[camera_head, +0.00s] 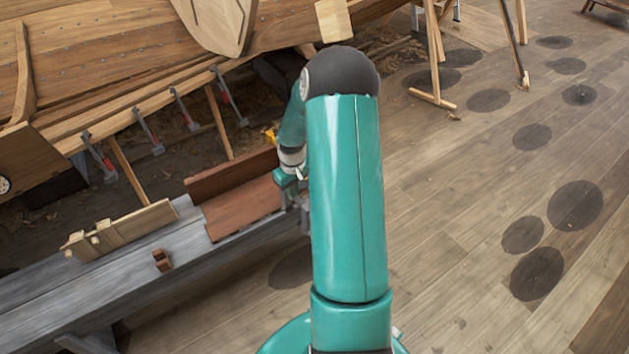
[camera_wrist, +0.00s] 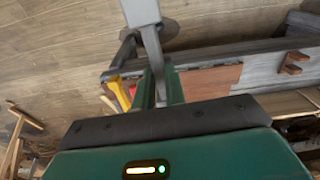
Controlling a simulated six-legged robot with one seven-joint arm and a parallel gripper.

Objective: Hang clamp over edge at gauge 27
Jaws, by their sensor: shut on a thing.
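My gripper (camera_wrist: 160,90) is shut on a grey metal clamp (camera_wrist: 151,45), whose bar stands out beyond the green fingers with a pale, wider end at the top of the wrist view. In the head view my gripper (camera_head: 290,180) is at the right end of the grey bench, largely hidden by my arm; the held clamp cannot be made out clearly there. The hull's lower plank edge (camera_head: 130,112) runs across the upper left, with several red-handled clamps (camera_head: 150,132) hanging from it. No gauge number is readable.
The grey bench (camera_head: 60,282) carries a reddish-brown board (camera_head: 240,208), a pale wooden piece (camera_head: 120,229) and a small brown block (camera_head: 162,260). Yellow (camera_wrist: 133,90) and red (camera_wrist: 119,95) items sit beside my fingers. Trestles (camera_head: 433,97) stand at the back; the floor at right is clear.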

